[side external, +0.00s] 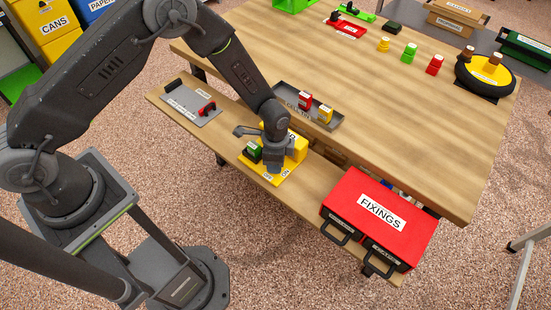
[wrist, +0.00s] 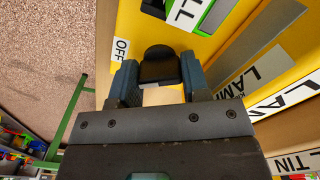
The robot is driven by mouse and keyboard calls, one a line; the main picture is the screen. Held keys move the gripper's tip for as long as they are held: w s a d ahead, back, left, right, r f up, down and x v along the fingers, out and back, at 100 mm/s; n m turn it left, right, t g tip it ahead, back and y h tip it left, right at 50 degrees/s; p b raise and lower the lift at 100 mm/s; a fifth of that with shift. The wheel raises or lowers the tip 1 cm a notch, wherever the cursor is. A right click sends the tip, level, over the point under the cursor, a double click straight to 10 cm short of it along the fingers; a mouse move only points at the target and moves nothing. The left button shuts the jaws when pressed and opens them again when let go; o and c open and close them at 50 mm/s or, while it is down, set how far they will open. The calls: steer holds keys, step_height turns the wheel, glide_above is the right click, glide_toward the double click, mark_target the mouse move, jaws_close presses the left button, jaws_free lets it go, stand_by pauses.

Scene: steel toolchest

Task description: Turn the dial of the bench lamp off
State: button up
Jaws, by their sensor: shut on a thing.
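The yellow bench lamp (side external: 295,147) stands on the lower shelf, on a yellow base plate (side external: 270,174) with ON and OFF labels. In the wrist view, part of a LAMP label (wrist: 245,92) shows on the right and the OFF label (wrist: 120,50) shows left of the fingers. The dark dial (wrist: 159,57) sits between my fingertips. My gripper (wrist: 158,76) is shut on it. In the side view my gripper (side external: 273,162) points down over the front of the base plate and hides the dial.
A grey tray (side external: 292,102) with red and yellow items lies behind. A grey board (side external: 181,106) lies to the left.

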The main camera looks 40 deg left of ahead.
steer(key=m, duration=0.6)
steer(key=shift+m, duration=0.3)
stand_by(0.4)
steer(key=o, duration=0.9)
step_height(320, 180, up, 14)
steer(key=shift+f, duration=0.1)
